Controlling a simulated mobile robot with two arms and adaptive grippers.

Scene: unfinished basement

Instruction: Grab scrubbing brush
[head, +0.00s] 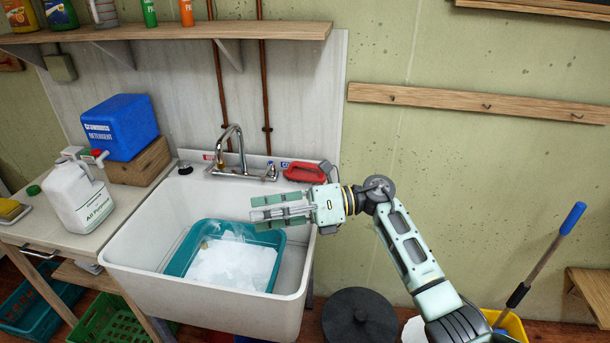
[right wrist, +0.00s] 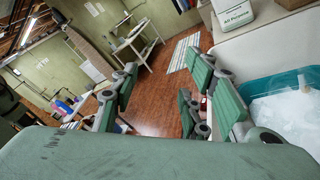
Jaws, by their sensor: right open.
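The scrubbing brush looks to be the red, rounded object (head: 305,173) on the back right corner of the white sink's rim (head: 205,312). Its bristles cannot be made out. My right gripper (head: 268,212) is open and empty, above the right part of the sink, with its fingers pointing left. It is in front of the red brush and a little lower in the picture, apart from it. In the right wrist view, the spread fingers (right wrist: 165,95) have nothing clearly between them. My left gripper is not in view.
A teal basin (head: 186,256) with white foam sits in the sink. The faucet (head: 232,150) stands behind it. A white jug (head: 78,195) and a blue detergent box (head: 121,126) stand on the left counter. A shelf (head: 170,33) overhangs the sink.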

